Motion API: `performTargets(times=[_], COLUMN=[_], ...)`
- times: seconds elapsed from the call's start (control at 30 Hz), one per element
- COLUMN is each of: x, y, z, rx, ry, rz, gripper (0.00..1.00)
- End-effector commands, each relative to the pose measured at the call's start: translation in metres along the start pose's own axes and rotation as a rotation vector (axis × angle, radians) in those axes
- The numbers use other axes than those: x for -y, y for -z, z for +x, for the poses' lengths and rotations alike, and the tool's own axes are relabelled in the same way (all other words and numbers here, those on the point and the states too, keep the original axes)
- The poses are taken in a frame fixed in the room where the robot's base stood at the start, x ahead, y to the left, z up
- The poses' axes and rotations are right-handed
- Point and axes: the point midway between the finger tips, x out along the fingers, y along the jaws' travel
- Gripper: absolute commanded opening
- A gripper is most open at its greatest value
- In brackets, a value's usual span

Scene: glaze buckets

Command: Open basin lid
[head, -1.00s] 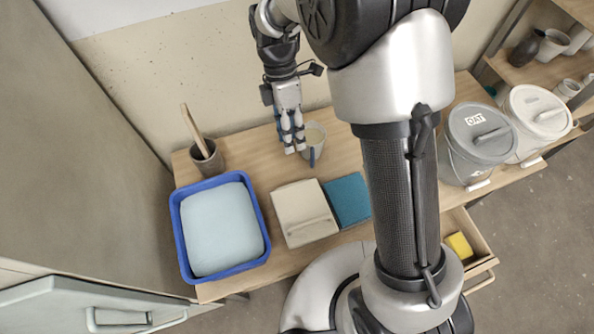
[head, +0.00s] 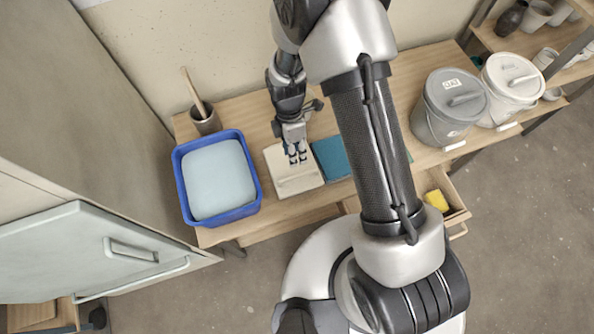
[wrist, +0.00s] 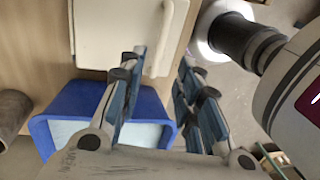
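A cream, square lid (head: 298,183) with a raised bar handle lies on the wooden bench, right of the blue tub (head: 253,185). I take it to be the basin lid; no basin shows under it. In the head view my gripper (head: 297,160) is over the lid, hiding part of it and its handle. In the wrist view the lid (wrist: 95,38) is at the top, with its handle (wrist: 167,38) beyond the fingertips. My gripper (wrist: 162,57) is open, with nothing between its fingers. The lid lies flat.
A teal square (head: 330,157) lies right of the lid. A pot with a stick (head: 206,122) stands behind the tub. Grey (head: 435,125) and white (head: 500,95) lidded buckets stand at right. A drawer with a yellow sponge (head: 437,200) is open in front.

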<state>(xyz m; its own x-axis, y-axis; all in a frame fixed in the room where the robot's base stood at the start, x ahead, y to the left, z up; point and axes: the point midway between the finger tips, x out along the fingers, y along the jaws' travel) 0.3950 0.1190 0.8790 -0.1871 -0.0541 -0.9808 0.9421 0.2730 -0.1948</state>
Motion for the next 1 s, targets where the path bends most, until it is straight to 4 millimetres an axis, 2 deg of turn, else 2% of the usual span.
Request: performTargets(times=[0.03,0.2,0.4,0.6,0.87,1.0], x=[0.001,0.001,0.0,0.0,0.0,0.0], y=[0.0,0.0,0.0,0.0,0.0,0.0], z=[0.015,0.051,0.082,0.094,0.094,0.094], rx=[0.0,0.0,0.0,0.0,0.0,0.0], ry=[0.004,0.004,0.001,0.0,-0.001,0.0], rz=[0.0,0.0,0.0,0.0,0.0,0.0], gripper=[0.31,0.31,0.31,0.31,0.31,0.23])
